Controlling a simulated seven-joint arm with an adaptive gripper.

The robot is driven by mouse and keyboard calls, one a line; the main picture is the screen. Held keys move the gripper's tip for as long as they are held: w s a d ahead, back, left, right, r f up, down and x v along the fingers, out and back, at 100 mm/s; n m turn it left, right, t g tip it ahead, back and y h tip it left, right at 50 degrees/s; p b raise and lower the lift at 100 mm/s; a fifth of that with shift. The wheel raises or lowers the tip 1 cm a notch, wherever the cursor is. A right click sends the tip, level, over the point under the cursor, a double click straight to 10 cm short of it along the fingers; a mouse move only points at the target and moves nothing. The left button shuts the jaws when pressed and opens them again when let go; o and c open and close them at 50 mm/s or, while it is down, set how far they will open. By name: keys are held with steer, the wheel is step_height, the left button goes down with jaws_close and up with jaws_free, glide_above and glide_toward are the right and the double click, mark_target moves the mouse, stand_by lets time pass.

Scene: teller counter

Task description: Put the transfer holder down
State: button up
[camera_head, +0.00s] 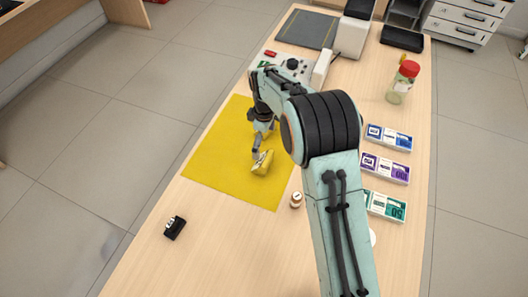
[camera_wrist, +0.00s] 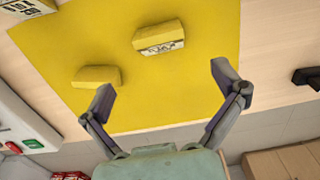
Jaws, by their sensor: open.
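My gripper (camera_head: 264,140) is open over the yellow mat (camera_head: 212,165); its two spread fingers also show in the wrist view (camera_wrist: 163,80), with nothing between their tips. A yellow block with a white printed label (camera_wrist: 160,38) lies on the mat beyond the fingertips, apart from them in that picture. A smaller plain yellow block (camera_wrist: 97,76) lies near the left finger. In the head view, one yellow block (camera_head: 263,164) shows just below my gripper, while my arm hides part of the mat. I cannot tell for certain which block is the transfer holder.
Blue (camera_head: 389,137), purple (camera_head: 385,168) and green (camera_head: 385,206) labelled packs line the right side. A small bottle (camera_head: 296,200) stands by the mat's corner. A black item (camera_head: 174,228) lies front left. A red-lidded jar (camera_head: 403,82) stands back right. The counter front is mostly clear.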

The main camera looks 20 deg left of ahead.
steer(key=shift+r, duration=1.8)
steer(key=s+d+r+m, duration=0.4)
steer(key=d+r, duration=0.2)
steer(key=d, duration=0.2)
steer(key=s+d+r+m, duration=0.4)
steer(key=d+r, duration=0.2)
steer(key=d, duration=0.2)
steer(key=s+d+m, duration=0.4)
steer(key=s, duration=0.4)
steer(key=s+d+f+m, duration=0.1)
steer(key=s+d+m, duration=0.3)
steer(key=s, duration=0.5)
steer(key=shift+s+d+m+y, duration=0.2)
steer(key=shift+d+m+y, duration=0.2)
steer(key=shift+d, duration=0.35)
steer(key=shift+o, duration=0.5)
